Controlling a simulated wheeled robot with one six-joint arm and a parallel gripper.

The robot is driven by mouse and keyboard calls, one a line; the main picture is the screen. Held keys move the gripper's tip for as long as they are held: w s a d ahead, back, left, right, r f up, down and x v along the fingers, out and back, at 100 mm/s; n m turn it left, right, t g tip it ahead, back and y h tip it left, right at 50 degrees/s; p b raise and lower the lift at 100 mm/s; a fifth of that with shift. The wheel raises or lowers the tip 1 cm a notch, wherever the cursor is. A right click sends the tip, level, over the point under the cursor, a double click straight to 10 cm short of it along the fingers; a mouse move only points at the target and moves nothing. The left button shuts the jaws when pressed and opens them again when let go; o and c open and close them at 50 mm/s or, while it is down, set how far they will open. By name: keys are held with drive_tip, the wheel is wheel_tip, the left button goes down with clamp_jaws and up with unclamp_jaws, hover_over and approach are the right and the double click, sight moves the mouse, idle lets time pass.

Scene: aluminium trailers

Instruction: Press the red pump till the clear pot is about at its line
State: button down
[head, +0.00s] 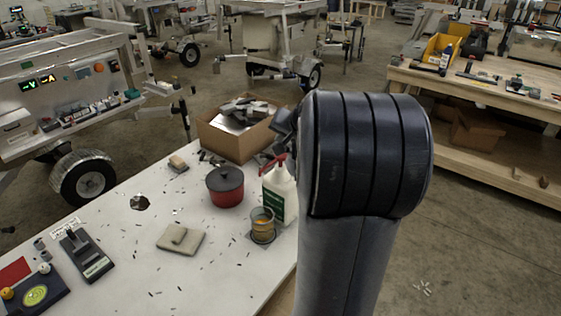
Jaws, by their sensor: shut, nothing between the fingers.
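A white pump bottle (281,196) with a green label stands upright near the right edge of the white table. Its red pump (268,165) points left. The clear pot (262,222) stands in front of the bottle on a small dark mat, with amber liquid in its lower part; its line is too small to make out. My gripper (283,138) shows only in part, dark and shut, just above and behind the pump head. My large arm link hides the rest of it. I cannot tell whether it touches the pump.
A red pot with a dark lid (225,186) stands left of the bottle. A cardboard box of metal parts (232,138) is behind it. A beige pad (181,239) and a black device (86,256) lie further left. Small scraps dot the table (205,280).

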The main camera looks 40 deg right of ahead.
sight(282, 156)
drive_tip(key=shift+f+b, duration=0.6)
drive_tip(key=shift+f, duration=0.4)
drive_tip(key=shift+f, duration=0.15)
idle(1.2)
drive_tip(key=shift+f+b, duration=0.25)
drive_tip(key=shift+b, duration=0.3)
drive_tip(key=shift+s+f+b, duration=0.1)
drive_tip(key=shift+f+b, duration=0.85)
drive_tip(key=shift+f, duration=0.2)
idle(0.9)
drive_tip(key=shift+r, duration=0.15)
drive_tip(key=shift+r+p, duration=1.1)
drive_tip(key=shift+r, duration=0.3)
drive_tip(key=shift+r+p, duration=1.8)
drive_tip(key=shift+r, duration=0.7)
drive_tip(key=shift+a, duration=0.1)
